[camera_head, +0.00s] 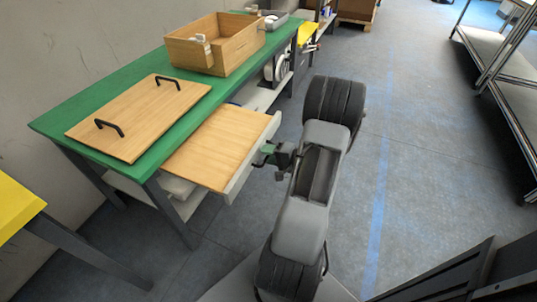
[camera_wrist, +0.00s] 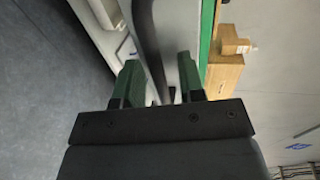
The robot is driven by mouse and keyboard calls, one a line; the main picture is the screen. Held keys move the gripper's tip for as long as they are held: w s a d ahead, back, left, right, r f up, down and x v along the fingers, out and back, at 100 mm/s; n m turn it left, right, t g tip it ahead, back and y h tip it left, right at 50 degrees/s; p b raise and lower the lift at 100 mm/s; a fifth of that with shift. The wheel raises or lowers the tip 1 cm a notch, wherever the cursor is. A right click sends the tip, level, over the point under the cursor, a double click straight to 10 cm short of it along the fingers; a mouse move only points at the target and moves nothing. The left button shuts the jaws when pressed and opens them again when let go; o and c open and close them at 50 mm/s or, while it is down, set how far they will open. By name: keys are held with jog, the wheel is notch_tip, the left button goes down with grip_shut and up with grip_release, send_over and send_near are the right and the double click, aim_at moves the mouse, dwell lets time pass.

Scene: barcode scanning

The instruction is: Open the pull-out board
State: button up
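The pull-out board (camera_head: 218,147) is a light wooden panel with a pale grey front. In the head view it sticks out from under the green tabletop, toward my arm. My gripper (camera_head: 264,155) is at the outer side of its front. In the wrist view, the green fingers of my gripper (camera_wrist: 160,78) are spread apart. A dark grey bar (camera_wrist: 149,45), seemingly the board's handle, runs between them, with a gap visible to the right finger. Contact between bar and left finger cannot be told.
The green table (camera_head: 60,120) carries a wooden panel with two black handles (camera_head: 140,115) and an open wooden box (camera_head: 225,50). A yellow table (camera_head: 15,205) stands at left. Metal shelving (camera_head: 500,70) is at right. The floor between (camera_head: 420,170) is clear.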

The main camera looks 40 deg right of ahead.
jog(key=shift+d, duration=0.1)
jog(key=p+v, duration=0.2)
jog(key=v, duration=1.1)
jog(key=shift+s, duration=0.35)
jog(key=shift+d, duration=0.1)
jog(key=w+a+r+n+g+y+p, duration=0.1)
jog(key=w+a+r+n+g+p, duration=0.2)
jog(key=a+r+g+p, duration=0.35)
jog(key=w+a+r+n+g+y+p, duration=0.1)
jog(key=w+a+r+n+g+p, duration=0.25)
jog(key=a+r, duration=0.55)
jog(key=s+a+r+n+h+p, duration=0.1)
jog(key=a+r+n+h+p, duration=0.2)
jog(key=a+r+p, duration=0.3)
jog(key=a+r+n+h+p, duration=0.4)
jog(key=a+r+p, duration=0.3)
jog(key=r, duration=0.8)
jog(key=shift+s+a+g+h, duration=0.35)
jog(key=shift+a+h, duration=0.1)
jog(key=shift+h, duration=0.25)
jog(key=shift+a, duration=0.15)
